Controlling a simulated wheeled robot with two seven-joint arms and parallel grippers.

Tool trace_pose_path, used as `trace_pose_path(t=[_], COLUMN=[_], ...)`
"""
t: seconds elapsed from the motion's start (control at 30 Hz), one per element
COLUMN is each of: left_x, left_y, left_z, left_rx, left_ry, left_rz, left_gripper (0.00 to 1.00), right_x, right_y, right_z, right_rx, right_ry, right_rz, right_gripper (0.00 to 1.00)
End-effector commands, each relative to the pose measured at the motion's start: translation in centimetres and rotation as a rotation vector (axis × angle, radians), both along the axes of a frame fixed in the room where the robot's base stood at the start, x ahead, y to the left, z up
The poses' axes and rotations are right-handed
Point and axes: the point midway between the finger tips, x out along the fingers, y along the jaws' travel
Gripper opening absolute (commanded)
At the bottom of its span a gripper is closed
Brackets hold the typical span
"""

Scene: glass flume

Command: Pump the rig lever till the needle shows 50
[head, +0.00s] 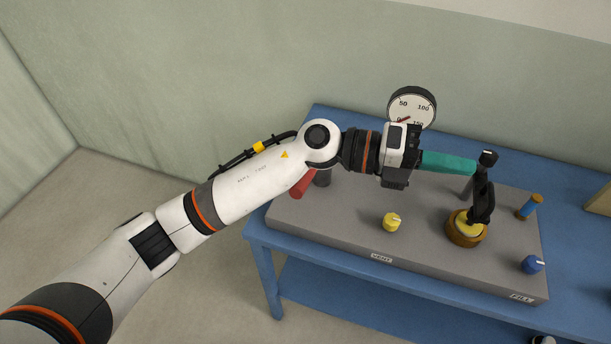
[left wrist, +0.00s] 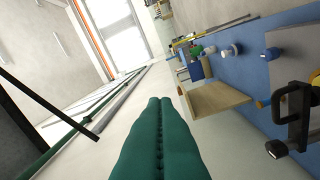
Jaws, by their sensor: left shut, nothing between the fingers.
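The rig lever (head: 483,198) is black and stands up from a round brass-and-yellow base (head: 466,228) on the grey rig top. It also shows in the left wrist view (left wrist: 297,112) at the right edge. The round gauge (head: 411,104) is behind my left wrist, which covers its lower part. Its reddish needle (head: 404,119) lies near 0. My left gripper (head: 474,166) has teal fingers, shut and empty, pointing right close to the lever's top. The shut fingers (left wrist: 160,105) fill the lower middle of the left wrist view. I cannot tell whether they touch the lever. My right gripper is not in view.
The grey rig (head: 340,225) stands on a blue table (head: 262,240). Floor at the left is clear.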

Motion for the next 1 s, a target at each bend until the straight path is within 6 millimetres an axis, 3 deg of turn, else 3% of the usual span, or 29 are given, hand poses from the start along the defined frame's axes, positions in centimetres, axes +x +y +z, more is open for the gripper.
trace_pose_path(t=[0.07,0.17,0.33,0.5,0.63,0.8,1.0], left_x=[-0.1,0.8,5.3,9.6,11.6,12.8,13.0], left_y=[0.0,1.6,7.6,13.8,17.1,19.3,19.7], left_z=[-2.5,-5.9,-9.5,-9.3,-8.1,-7.0,-6.8], left_rx=[0.185,0.442,0.907,1.264,1.444,1.558,1.579], left_ry=[-0.147,-0.306,-0.498,-0.576,-0.592,-0.591,-0.59], left_rz=[-0.096,-0.2,-0.305,-0.328,-0.32,-0.311,-0.31], left_gripper=[0.0,0.0,0.0,0.0,0.0,0.0,0.0], right_x=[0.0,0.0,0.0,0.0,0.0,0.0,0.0], right_y=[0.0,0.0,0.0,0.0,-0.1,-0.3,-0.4], right_z=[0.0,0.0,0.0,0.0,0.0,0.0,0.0], right_rx=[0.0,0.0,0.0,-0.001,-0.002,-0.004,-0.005], right_ry=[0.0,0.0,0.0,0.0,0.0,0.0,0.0], right_rz=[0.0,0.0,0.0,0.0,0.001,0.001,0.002], right_gripper=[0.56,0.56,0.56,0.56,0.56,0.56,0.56])
